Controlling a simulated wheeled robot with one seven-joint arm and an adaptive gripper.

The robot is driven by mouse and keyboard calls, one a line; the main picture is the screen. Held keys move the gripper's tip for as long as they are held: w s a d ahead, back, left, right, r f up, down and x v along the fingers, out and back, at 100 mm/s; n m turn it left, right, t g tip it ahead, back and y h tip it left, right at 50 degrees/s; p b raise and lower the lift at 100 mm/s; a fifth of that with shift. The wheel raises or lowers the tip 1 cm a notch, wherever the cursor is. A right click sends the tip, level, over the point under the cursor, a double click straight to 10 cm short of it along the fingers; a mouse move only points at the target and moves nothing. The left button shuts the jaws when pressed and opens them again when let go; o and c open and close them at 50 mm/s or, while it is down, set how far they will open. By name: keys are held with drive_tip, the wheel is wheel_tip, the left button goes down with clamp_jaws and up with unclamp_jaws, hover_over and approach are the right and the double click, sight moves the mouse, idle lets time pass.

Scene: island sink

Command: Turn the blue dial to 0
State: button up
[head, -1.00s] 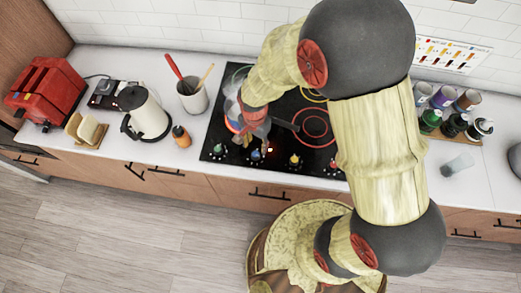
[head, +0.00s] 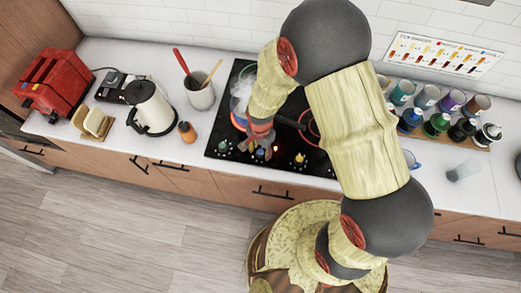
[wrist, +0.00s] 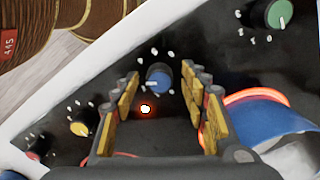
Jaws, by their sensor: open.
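The blue dial (wrist: 159,79) sits on the black stove top (wrist: 60,105), with white marks around it. In the wrist view it lies between and just beyond the tips of my gripper (wrist: 157,85), which is open with a finger on each side. I cannot tell whether either finger touches it. The dial's white pointer line points to the left in the wrist view. A small glowing orange-red light (wrist: 145,109) shows close to the dial. In the head view my gripper (head: 257,150) is over the front edge of the stove and mostly hides the dial.
A yellow dial (wrist: 80,128) and a green dial (wrist: 279,14) flank the blue one. A blue pot (wrist: 255,128) stands on a glowing burner (wrist: 255,96) close to my gripper. A kettle (head: 150,108), a utensil cup (head: 200,92) and a toaster (head: 55,82) stand left.

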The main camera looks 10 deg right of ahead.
drive_tip(key=shift+c, duration=0.5)
drive_tip(key=c, duration=1)
drive_tip(key=shift+c, duration=0.2)
drive_tip(key=n, duration=0.4)
drive_tip(key=shift+n+b, duration=0.3)
clamp_jaws()
drive_tip(key=n, duration=0.9)
drive_tip(key=shift+b, duration=0.4)
drive_tip(key=n, duration=0.3)
drive_tip(key=shift+n, duration=0.4)
drive_tip(key=n, duration=0.6)
unclamp_jaws()
drive_tip(key=shift+n, duration=0.4)
